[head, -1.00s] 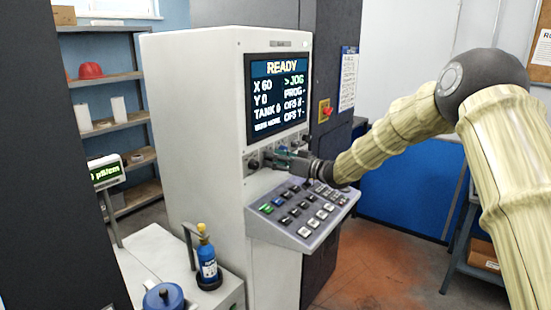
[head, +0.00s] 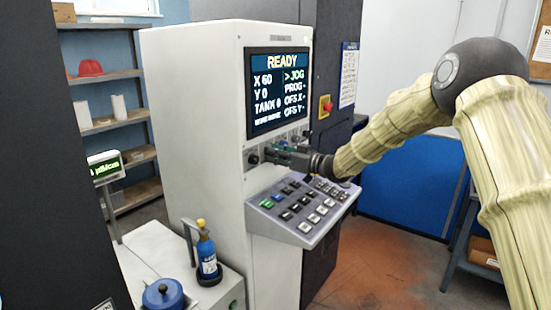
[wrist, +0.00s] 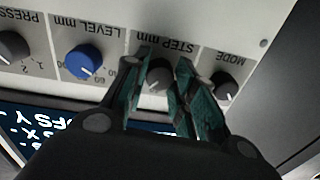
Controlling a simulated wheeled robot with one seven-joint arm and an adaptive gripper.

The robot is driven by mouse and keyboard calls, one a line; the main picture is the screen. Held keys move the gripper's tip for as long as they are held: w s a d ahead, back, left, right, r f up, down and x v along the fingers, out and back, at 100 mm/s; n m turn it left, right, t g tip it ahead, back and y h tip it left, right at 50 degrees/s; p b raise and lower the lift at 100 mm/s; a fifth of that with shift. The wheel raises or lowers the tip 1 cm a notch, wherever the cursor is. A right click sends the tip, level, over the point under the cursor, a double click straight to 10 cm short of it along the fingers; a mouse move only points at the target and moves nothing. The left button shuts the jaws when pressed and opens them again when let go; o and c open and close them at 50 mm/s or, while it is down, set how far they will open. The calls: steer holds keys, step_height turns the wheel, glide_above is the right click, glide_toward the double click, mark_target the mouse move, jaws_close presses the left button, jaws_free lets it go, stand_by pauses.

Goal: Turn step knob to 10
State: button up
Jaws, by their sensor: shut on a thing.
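The step knob (wrist: 158,76) is a grey round knob under the "STEP mm" label in the wrist view, which shows the panel upside down. My gripper (wrist: 160,70) has one finger on each side of this knob and is shut on it. In the head view my gripper (head: 275,152) reaches the knob row below the screen from the right and hides the step knob. The knob's pointer and most of its scale are hidden between the fingers, so I cannot read its setting.
In the wrist view the dark mode knob (wrist: 224,88) and the blue level knob (wrist: 84,62) sit close on either side. The screen (head: 278,90) reads READY with JOG marked. A sloped keypad (head: 300,208) juts out below my gripper.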

steer(key=n+b, duration=0.7)
steer(key=shift+f, duration=0.1)
stand_by(0.5)
steer(key=o, duration=1)
steer(key=shift+o, duration=0.2)
steer(key=v, duration=1.2)
steer(key=shift+r, duration=0.25)
